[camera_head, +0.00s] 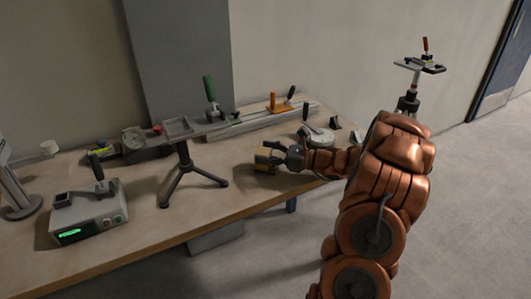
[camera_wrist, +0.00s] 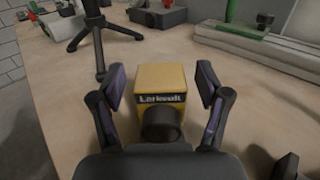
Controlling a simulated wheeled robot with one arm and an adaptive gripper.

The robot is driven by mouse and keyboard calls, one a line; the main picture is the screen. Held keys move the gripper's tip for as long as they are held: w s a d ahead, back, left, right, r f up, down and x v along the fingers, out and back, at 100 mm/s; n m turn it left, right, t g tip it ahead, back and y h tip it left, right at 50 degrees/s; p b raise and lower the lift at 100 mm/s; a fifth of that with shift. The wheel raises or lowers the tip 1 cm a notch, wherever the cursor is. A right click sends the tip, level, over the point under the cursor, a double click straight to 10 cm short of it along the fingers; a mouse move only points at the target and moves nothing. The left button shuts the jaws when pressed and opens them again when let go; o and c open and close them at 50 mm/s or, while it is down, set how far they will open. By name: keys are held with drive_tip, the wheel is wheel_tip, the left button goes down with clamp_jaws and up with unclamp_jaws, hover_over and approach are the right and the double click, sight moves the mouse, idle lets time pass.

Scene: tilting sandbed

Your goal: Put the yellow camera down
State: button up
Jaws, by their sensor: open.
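The yellow camera (camera_wrist: 161,80) sits on the wooden table top between the two fingers of my gripper in the wrist view. It is a yellow box with a black label reading "Larkvolt" and a dark round lens facing my palm. My gripper (camera_wrist: 161,87) is open, with a visible gap between each finger and the camera's sides. In the head view the camera (camera_head: 266,158) is a small yellow block near the table's front edge, with my gripper (camera_head: 277,157) around it from the right. Its underside is hidden.
A black tripod stand (camera_head: 186,172) with a flat tray stands left of the camera. A grey device with a green display (camera_head: 88,215) is at the left. A rail (camera_head: 262,120) with orange and green-handled parts lies behind. Table between tripod and camera is bare.

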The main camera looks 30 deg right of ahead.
drive_tip(key=shift+r, duration=0.1)
drive_tip(key=shift+s+d, duration=0.2)
drive_tip(key=shift+d, duration=0.05)
drive_tip(key=v, duration=1.1)
drive_tip(key=shift+s, duration=0.2)
